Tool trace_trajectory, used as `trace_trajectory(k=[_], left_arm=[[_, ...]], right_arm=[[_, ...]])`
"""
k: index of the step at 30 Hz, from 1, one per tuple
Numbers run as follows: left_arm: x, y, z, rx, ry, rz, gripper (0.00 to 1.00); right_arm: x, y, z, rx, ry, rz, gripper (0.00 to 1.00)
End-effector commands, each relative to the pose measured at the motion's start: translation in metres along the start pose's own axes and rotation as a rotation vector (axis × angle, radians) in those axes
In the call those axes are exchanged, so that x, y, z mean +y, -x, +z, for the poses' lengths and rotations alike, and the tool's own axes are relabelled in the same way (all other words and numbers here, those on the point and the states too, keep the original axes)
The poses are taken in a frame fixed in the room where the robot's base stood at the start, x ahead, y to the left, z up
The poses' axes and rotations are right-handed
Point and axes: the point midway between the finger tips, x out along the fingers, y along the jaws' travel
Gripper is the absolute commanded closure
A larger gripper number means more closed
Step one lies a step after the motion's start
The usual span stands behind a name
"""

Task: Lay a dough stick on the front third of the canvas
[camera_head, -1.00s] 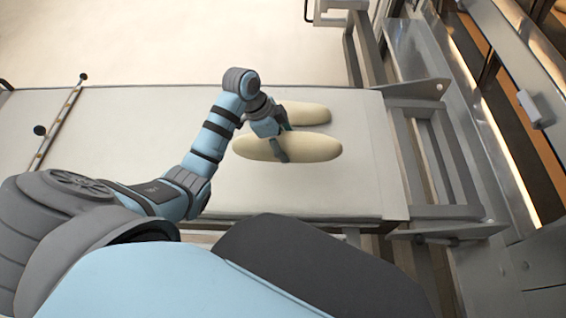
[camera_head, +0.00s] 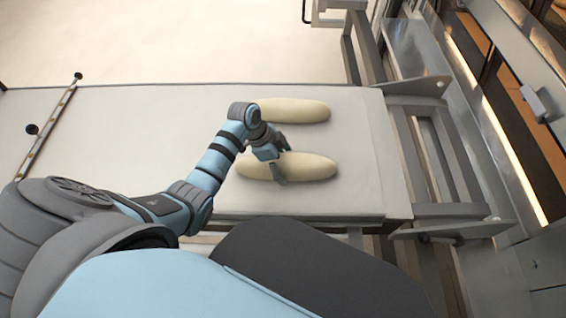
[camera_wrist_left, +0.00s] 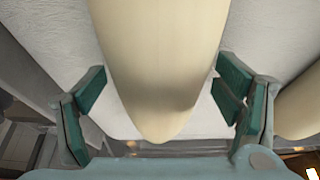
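A pale dough stick (camera_head: 312,168) lies crosswise at the front part of the light canvas (camera_head: 350,192). It also fills the middle of the left wrist view (camera_wrist_left: 160,80), pointed end toward the gripper base. My left gripper (camera_head: 281,163) is over its left half, with one finger on each side. In the left wrist view the finger pads stand apart, with small gaps seen beside the dough, so the gripper looks open around it. A second dough stick (camera_head: 300,110) lies behind, roughly parallel and apart from the first. My right gripper is not in view.
A rail with dark knobs (camera_head: 55,122) crosses the canvas at the left. A grey metal frame (camera_head: 410,150) borders the right side, with the oven front (camera_head: 500,130) beyond. Canvas left of the arm is bare.

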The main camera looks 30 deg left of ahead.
Motion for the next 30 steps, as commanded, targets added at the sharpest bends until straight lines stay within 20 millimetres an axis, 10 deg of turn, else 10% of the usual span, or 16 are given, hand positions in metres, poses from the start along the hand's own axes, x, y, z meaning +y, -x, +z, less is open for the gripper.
trace_trajectory(k=[10,21,30], left_arm=[[-0.001,0.008,0.000,-0.001,0.000,-0.001,0.15],[-0.001,0.103,-0.001,-0.001,-0.002,-0.003,0.15],[0.000,0.122,-0.001,0.000,0.001,0.001,0.15]], right_arm=[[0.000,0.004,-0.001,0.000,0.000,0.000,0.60],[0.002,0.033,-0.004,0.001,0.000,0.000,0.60],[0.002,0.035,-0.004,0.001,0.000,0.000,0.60]])
